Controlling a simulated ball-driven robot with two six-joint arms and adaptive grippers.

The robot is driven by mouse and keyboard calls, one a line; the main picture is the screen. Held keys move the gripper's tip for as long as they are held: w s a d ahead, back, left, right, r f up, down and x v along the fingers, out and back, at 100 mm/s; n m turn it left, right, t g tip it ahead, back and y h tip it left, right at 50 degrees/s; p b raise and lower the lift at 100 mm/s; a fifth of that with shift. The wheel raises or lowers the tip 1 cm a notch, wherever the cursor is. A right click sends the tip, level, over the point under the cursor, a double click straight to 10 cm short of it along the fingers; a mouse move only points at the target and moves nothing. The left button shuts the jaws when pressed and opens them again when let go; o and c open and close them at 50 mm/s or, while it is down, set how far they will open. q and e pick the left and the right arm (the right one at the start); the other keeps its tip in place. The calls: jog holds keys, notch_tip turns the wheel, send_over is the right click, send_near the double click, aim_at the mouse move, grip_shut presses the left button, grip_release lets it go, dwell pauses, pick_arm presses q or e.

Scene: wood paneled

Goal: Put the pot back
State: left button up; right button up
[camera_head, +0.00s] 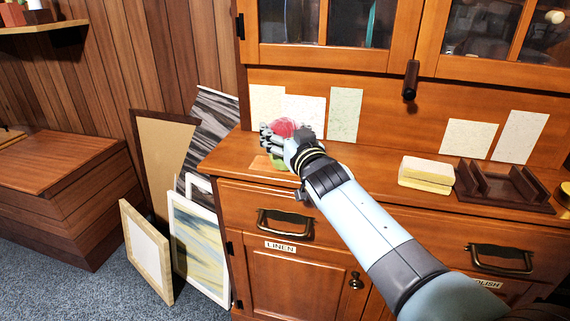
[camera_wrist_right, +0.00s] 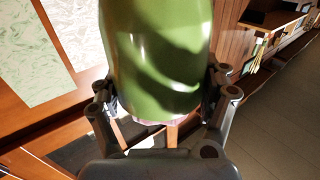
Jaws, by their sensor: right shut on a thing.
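My right gripper (camera_head: 283,140) is over the left end of the cabinet counter, with its fingers around the pot (camera_head: 283,127). In the head view, a reddish part of the pot shows above the fingers and a green part below them. In the right wrist view, the pot (camera_wrist_right: 155,50) is glossy green with a pinkish edge, between the two fingers of the gripper (camera_wrist_right: 163,84). I cannot tell whether the pot touches the counter. An orange flat patch (camera_head: 261,163) lies on the counter just left of the pot. My left gripper is out of view.
The wooden counter (camera_head: 350,165) is clear between my arm and a yellow-and-white block (camera_head: 426,174). A dark wooden rack (camera_head: 500,185) stands farther right. Paper sheets (camera_head: 345,114) hang on the back panel. Framed pictures (camera_head: 147,250) lean left of the cabinet.

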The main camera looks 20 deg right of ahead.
jog(key=shift+f+b, duration=0.25)
jog(key=shift+b, duration=0.05)
jog(key=o, duration=1.5)
jog(key=shift+o, duration=0.6)
jog(key=shift+f, duration=0.1)
jog(key=shift+s, duration=0.15)
jog(key=s, duration=1.1)
jog(key=shift+s+d, duration=0.35)
